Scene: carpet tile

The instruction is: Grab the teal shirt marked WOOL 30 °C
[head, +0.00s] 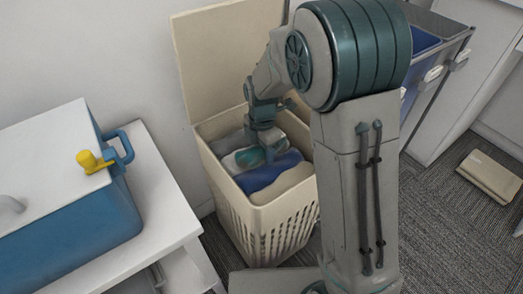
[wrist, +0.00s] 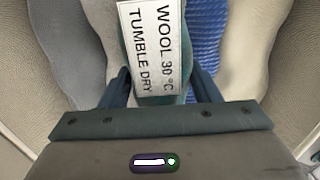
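The teal shirt (wrist: 128,58) lies in the laundry basket, and its white label (wrist: 158,50) reads WOOL 30 °C, TUMBLE DRY. My gripper (wrist: 162,88) is open, with one dark finger on each side of the shirt. The label lies between the fingers and covers much of the cloth. I cannot tell whether the fingers touch the cloth. In the head view my gripper (head: 266,150) reaches down into the basket, and a patch of teal (head: 250,157) shows by the fingers.
The cream basket (head: 262,230) has its lid open against the wall. Grey cloth (wrist: 42,45), a blue knit (wrist: 205,35) and a cream piece (wrist: 257,45) lie beside the shirt. A white table (head: 160,190) with a blue box (head: 70,220) stands left.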

